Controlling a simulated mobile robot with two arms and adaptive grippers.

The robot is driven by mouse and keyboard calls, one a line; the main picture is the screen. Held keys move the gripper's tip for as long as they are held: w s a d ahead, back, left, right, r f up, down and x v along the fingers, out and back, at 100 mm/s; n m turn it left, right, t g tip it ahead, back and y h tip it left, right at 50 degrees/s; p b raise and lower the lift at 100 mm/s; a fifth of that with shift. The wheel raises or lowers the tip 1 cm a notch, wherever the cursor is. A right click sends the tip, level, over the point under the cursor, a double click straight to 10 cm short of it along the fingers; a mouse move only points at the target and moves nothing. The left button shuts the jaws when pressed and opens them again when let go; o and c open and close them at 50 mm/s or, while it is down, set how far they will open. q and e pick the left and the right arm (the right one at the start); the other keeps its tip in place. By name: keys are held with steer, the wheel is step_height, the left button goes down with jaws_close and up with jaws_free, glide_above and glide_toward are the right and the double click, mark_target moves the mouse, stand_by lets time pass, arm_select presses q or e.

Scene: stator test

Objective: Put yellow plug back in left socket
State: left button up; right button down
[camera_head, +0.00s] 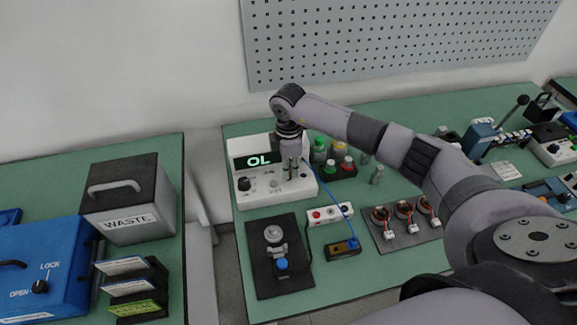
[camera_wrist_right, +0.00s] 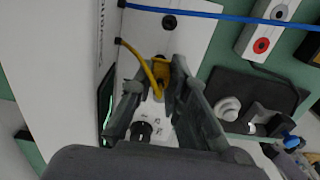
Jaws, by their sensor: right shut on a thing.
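My right gripper (camera_head: 291,168) is in front of the white tester (camera_head: 251,184), whose display reads "OL". In the right wrist view, its fingers (camera_wrist_right: 156,77) are shut on the yellow plug (camera_wrist_right: 162,70). A yellow cable (camera_wrist_right: 136,50) runs from the plug to the tester's edge. The plug is close to the tester's white face; I cannot tell whether its tip touches or enters a socket. A dark round socket (camera_wrist_right: 169,22) shows uncovered beyond the plug. The left socket cannot be made out. My left gripper is not in view.
A black fixture plate (camera_head: 262,246) and a white box with buttons (camera_head: 330,214) are in front. A plate with coils (camera_head: 407,238) lies farther right.

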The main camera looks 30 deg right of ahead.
steer(key=shift+f, duration=0.4)
stand_by(0.5)
steer(key=shift+f, duration=0.15)
steer(key=shift+f+b, duration=0.3)
steer(key=shift+b, duration=0.05)
steer(key=c, duration=1.5)
jaws_free()
steer(key=shift+r, duration=0.1)
step_height(320, 180, up, 12)
steer(key=shift+f, duration=0.1)
